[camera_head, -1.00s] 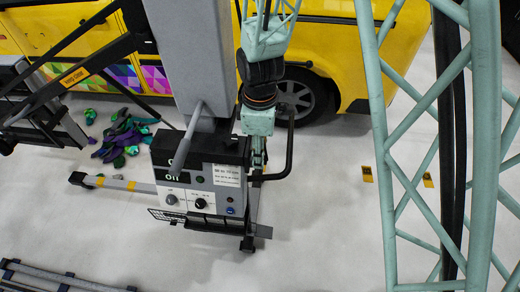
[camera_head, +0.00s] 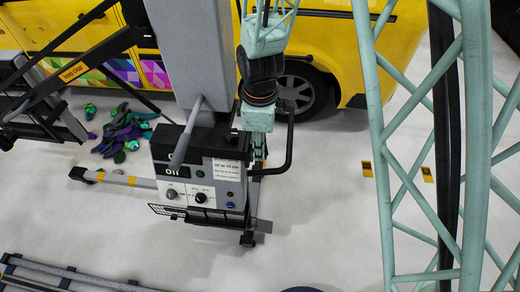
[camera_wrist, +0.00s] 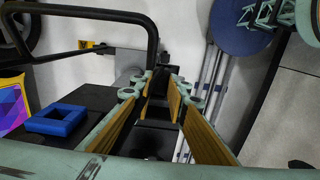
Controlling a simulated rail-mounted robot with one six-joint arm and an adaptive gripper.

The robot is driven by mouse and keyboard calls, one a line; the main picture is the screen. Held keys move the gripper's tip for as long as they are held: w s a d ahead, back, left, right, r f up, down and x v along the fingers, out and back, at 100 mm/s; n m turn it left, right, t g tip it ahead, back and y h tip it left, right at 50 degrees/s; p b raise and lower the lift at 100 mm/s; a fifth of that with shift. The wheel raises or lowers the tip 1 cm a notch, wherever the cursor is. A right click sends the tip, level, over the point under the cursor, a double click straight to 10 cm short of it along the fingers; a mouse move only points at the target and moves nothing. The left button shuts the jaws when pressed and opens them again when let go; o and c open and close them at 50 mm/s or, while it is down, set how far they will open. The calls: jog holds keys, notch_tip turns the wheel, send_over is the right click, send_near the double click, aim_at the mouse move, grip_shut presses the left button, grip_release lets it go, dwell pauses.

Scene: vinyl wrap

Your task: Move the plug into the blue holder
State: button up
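The blue holder (camera_wrist: 57,120) is a square blue frame with an opening in its middle. In the wrist view it sits on a dark flat top (camera_wrist: 92,98), left of my gripper (camera_wrist: 161,88). My gripper's fingers have yellow-brown inner faces and stand apart, with dark shapes between them. I cannot tell whether one of these is the plug, so I cannot place the plug. In the head view my gripper (camera_head: 258,150) points down at the right side of the grey control box (camera_head: 213,172), its tips partly hidden. The blue holder cannot be made out there.
A black bar handle (camera_head: 287,145) is close to the right of my gripper. A yellow van (camera_head: 335,45) stands behind. Coloured wraps (camera_head: 122,132) lie on the floor at left. Rails (camera_head: 60,277) are at lower left.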

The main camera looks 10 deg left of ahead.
jog(key=shift+c, duration=1.2)
jog(key=shift+w+d+b, duration=0.1)
jog(key=shift+d+b, duration=0.25)
jog(key=shift+d, duration=0.5)
jog(key=d+b, duration=0.1)
jog(key=d, duration=0.5)
jog(key=shift+w+b, duration=0.3)
dwell(1.5)
jog(key=shift+d, duration=0.25)
jog(key=shift+w+r, duration=0.1)
